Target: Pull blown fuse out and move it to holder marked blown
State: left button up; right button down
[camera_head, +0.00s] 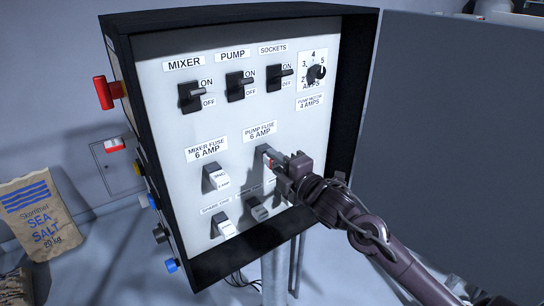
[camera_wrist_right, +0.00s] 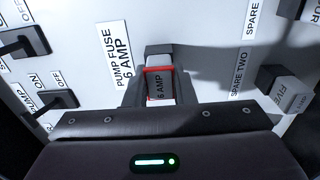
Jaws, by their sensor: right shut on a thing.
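My right gripper (camera_head: 278,165) is shut on the pump fuse at the panel. In the right wrist view this fuse (camera_wrist_right: 158,88) is pale, marked 6 AMP, with a red band, and sits between the fingers. Its black holder (camera_wrist_right: 158,50) is right behind it; I cannot tell whether the fuse is still seated. The mixer fuse (camera_head: 218,179) is white in its holder to the left. A white spare fuse (camera_head: 226,229) is below it. Another spare fuse (camera_wrist_right: 288,92), marked FIVE, is by the SPARE TWO label. I cannot make out a holder marked blown. My left gripper is out of view.
The black-framed panel (camera_head: 352,90) has mixer (camera_head: 190,96), pump (camera_head: 238,86) and sockets (camera_head: 280,77) switches and an amps dial (camera_head: 316,73) above. A red handle (camera_head: 103,93) juts from its left side. A sea salt sack (camera_head: 38,213) stands lower left. A grey surface (camera_head: 460,130) fills the right.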

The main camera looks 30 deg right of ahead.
jog(key=shift+s, duration=0.15)
jog(key=shift+s+d, duration=0.15)
jog(key=shift+s, duration=1.1)
jog(key=shift+s+d, duration=0.1)
jog(key=shift+s, duration=1.15)
